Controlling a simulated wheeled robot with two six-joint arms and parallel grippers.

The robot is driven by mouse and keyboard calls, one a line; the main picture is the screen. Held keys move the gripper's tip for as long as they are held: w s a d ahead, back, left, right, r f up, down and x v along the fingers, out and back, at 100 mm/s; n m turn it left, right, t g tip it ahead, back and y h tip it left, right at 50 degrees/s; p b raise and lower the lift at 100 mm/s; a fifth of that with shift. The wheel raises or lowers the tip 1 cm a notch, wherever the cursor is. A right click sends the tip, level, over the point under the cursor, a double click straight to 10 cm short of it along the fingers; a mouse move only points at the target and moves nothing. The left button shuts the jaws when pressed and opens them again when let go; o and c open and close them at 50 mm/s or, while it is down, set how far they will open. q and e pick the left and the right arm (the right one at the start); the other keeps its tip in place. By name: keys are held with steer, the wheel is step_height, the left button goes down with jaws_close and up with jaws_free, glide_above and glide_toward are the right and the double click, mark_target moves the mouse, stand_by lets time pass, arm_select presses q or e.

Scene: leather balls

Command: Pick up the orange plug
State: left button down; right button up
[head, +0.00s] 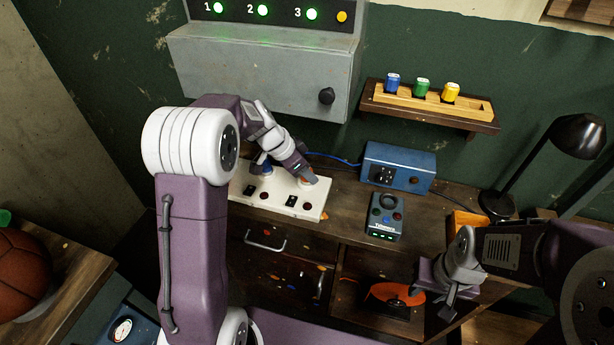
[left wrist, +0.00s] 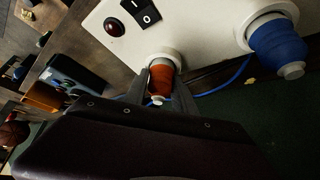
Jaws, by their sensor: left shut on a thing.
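The orange plug (left wrist: 161,80) stands at a white round socket on the white panel (left wrist: 200,25). In the head view the plug (head: 308,181) is largely hidden by my left gripper (head: 304,175). My left gripper, also in the left wrist view (left wrist: 158,92), is shut on the plug, with a finger on each side of it. The plug's base still meets the socket ring; I cannot tell how deep it sits. My right gripper (head: 436,288) is empty and looks open, above the lower right of the bench.
A blue plug (left wrist: 278,42) stands in another socket beside it. Rocker switches and red lamps sit on the panel. A blue box (head: 398,168) with a blue cable and a dark handheld device (head: 385,216) lie to the right. A desk lamp (head: 578,135) stands far right.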

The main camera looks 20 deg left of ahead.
arm_select(q)
steer(key=shift+w+r, duration=0.1)
steer(key=shift+r, duration=0.5)
step_height(320, 180, up, 2)
steer(key=shift+r, duration=0.25)
steer(key=s+a+b, duration=0.2)
steer(key=s+a, duration=1)
steer(key=a, duration=0.1)
steer(key=shift+s+r, duration=0.25)
steer(key=shift+r, duration=0.2)
steer(key=shift+a, duration=0.1)
